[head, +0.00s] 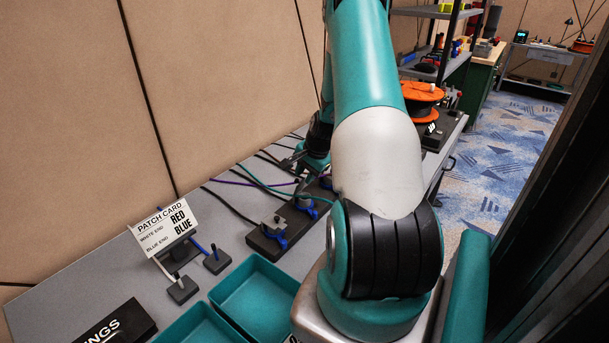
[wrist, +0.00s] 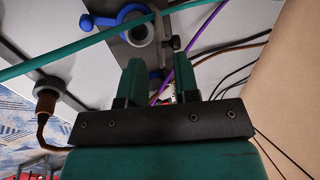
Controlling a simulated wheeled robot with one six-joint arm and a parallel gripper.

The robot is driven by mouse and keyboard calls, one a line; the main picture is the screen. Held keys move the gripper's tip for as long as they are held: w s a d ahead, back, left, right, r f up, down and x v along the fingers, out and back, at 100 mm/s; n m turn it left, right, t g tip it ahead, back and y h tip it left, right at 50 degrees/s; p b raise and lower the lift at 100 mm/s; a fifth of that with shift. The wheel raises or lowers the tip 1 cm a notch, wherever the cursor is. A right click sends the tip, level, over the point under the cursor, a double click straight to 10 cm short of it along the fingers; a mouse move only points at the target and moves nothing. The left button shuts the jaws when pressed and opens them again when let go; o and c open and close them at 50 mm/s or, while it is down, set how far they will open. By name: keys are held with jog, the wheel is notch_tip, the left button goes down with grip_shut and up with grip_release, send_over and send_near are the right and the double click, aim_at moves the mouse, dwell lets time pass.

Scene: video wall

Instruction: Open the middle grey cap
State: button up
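In the wrist view my gripper (wrist: 158,66) is open, with a gap between its two teal fingers and nothing clearly held. Just beyond the fingertips is a grey ring-shaped fitting (wrist: 139,32) with a dark centre and a blue lever (wrist: 113,20) at its left. A thin grey upright piece (wrist: 158,30) stands at its right, by a small dark knob (wrist: 171,44); I cannot tell if this is the cap. In the head view my arm hides part of the row of grey blocks with blue parts, of which the nearest (head: 272,226) and another (head: 304,201) show.
A green cable (wrist: 75,50) and a purple cable (wrist: 200,38) cross near the fingers. A brown plug (wrist: 46,102) sits in a grey socket at left. In the head view, a patch card (head: 165,226) and teal trays (head: 258,296) occupy the near bench; the wall borders it.

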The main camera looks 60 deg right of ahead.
jog(key=shift+w+f, duration=0.25)
jog(key=shift+f, duration=0.45)
grip_shut()
jog(key=shift+w+r, duration=0.1)
